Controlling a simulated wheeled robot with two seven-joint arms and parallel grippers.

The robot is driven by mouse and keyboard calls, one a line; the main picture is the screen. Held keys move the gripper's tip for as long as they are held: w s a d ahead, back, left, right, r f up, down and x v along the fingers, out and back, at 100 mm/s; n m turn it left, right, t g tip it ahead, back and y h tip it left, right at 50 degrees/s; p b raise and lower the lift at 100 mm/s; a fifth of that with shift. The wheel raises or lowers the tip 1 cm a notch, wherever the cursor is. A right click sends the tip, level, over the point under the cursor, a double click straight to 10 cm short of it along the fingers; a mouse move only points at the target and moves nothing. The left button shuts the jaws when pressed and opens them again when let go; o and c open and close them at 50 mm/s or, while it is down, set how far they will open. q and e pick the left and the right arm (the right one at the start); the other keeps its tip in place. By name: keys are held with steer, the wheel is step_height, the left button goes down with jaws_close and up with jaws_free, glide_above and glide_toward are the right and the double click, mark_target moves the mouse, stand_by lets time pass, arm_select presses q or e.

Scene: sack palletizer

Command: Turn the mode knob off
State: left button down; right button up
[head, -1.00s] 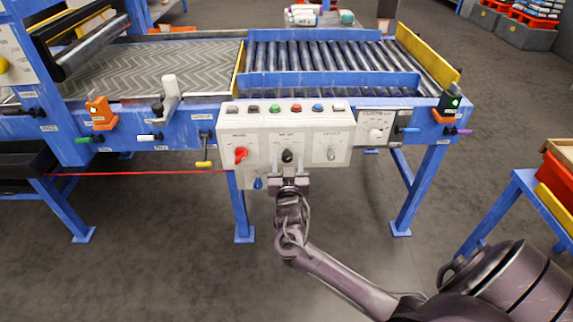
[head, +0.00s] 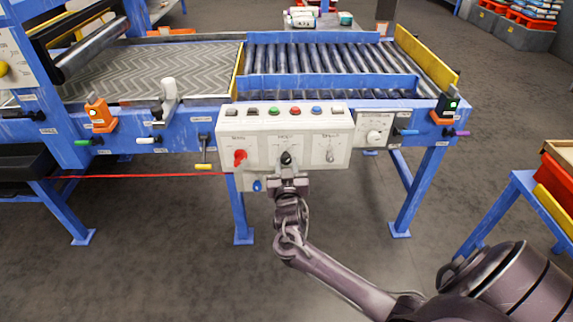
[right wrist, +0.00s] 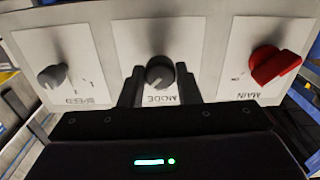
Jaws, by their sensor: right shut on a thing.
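The black mode knob (head: 286,158) sits in the middle of the white control box (head: 225,125). In the right wrist view the mode knob (right wrist: 159,73) shows upside down above its MODE label, between the two fingers. My right gripper (head: 287,170) reaches the knob from below and is shut on it; in the wrist view my right gripper (right wrist: 157,82) has a finger on each side of it. The knob's pointer direction is hard to tell. My left gripper is not in view.
A red main knob (head: 240,158) sits left of the mode knob and a grey speed knob (head: 330,155) right of it. A row of buttons (head: 274,111) tops the box. The roller conveyor (head: 330,60) lies behind. A red cord (head: 140,176) runs to the left.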

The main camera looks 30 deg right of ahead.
steer(key=shift+r+n+p, duration=0.15)
steer(key=shift+n+p, duration=0.7)
steer(key=shift+n, duration=0.15)
steer(key=n+p, duration=0.3)
steer(key=n, duration=0.1)
steer(key=shift+n, duration=0.3)
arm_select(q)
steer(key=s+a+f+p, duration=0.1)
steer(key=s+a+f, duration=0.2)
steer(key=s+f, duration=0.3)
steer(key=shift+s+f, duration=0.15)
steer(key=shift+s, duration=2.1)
arm_select(e)
steer(key=shift+n, duration=1)
steer(key=o, duration=1)
